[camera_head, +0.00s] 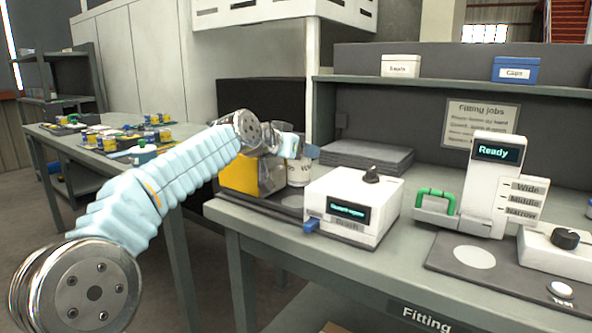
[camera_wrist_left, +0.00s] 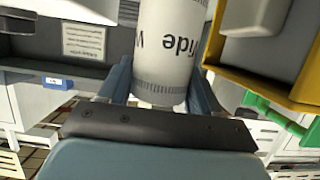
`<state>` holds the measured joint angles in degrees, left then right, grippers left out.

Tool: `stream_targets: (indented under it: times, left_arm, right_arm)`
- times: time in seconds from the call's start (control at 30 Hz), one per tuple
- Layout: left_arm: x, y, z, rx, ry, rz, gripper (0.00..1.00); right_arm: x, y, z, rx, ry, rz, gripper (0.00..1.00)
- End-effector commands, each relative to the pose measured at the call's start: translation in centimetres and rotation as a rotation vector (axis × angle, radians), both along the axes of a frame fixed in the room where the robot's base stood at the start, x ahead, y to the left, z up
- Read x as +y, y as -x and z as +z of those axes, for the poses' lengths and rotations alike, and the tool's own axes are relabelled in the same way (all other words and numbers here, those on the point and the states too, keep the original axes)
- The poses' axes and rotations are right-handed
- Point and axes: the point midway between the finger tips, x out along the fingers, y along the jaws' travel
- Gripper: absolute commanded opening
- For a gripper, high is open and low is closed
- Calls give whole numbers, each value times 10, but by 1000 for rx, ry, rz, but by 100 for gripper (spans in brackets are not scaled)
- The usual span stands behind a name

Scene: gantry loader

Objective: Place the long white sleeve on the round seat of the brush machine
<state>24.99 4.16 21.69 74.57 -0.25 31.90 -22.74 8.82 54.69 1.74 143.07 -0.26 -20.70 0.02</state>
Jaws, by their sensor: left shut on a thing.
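The long white sleeve (camera_head: 299,174) stands upright beside the yellow housing in the head view. In the left wrist view the sleeve (camera_wrist_left: 165,45) carries the word "Wide" and sits between the two blue-grey fingers. My left gripper (camera_head: 299,150) is shut on it; the fingers also show in the wrist view (camera_wrist_left: 163,88). The brush machine has a yellow housing (camera_head: 238,174) and a white control box (camera_head: 352,207) with a lit display. The round seat is hidden, and I cannot tell whether the sleeve's lower end touches it. My right gripper is not in view.
A grey stack of plates (camera_head: 366,157) lies behind the control box. To the right stand a white "Ready" gauge (camera_head: 492,180) with a green handle (camera_head: 436,200) and a knob box (camera_head: 560,250). A side table (camera_head: 80,148) with small parts stands at left.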

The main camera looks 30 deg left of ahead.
Motion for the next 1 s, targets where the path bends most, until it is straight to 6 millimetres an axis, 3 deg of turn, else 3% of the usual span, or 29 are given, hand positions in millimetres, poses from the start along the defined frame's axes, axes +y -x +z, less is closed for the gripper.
stream_targets:
  times: [0.17, 0.33, 0.73, 0.77, 0.83, 1.0]
  left_arm:
    - [11, -4, -14, -2, -1, 3, 1]
    - [10, -4, -38, -2, -1, 1, 1]
    - [9, -4, -44, -4, -1, 1, 1]
    - [9, -4, -45, -1, 0, 0, 65]
    - [9, -4, -44, -1, 0, 0, 74]
    - [9, -4, -44, 0, 0, 0, 74]
  right_arm:
    - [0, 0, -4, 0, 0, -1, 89]
    - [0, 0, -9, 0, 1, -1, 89]
    - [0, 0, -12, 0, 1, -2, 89]
    - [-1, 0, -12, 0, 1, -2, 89]
    - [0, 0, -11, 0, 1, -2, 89]
    - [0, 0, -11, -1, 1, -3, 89]
